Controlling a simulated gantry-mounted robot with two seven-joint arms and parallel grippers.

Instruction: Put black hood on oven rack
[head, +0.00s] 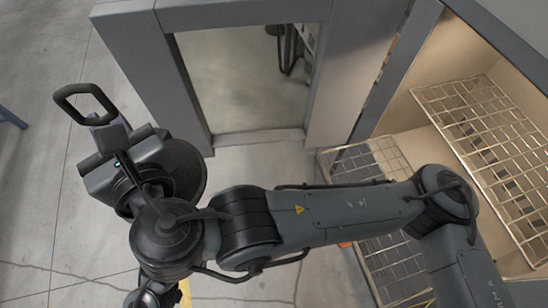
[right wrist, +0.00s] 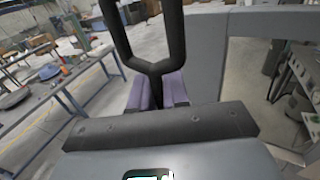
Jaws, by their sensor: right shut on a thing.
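The black hood shows as a rounded black loop (head: 77,88) with a short stem, at the upper left in the head view. My right gripper (head: 105,122) is shut on the stem, and the loop sticks out beyond the fingers. In the right wrist view the stem of the hood (right wrist: 154,70) sits between the two purple fingers (right wrist: 157,92), with the loop spreading upward. The upper wire oven rack (head: 485,125) is at the right in the head view, well apart from the hood. My left gripper is not in view.
A grey frame with a glass or reflective panel (head: 250,80) stands at the top centre. A lower wire rack (head: 385,262) shows partly behind my right arm. Open concrete floor (head: 45,150) lies at the left. Blue-legged tables (right wrist: 62,100) stand in the background.

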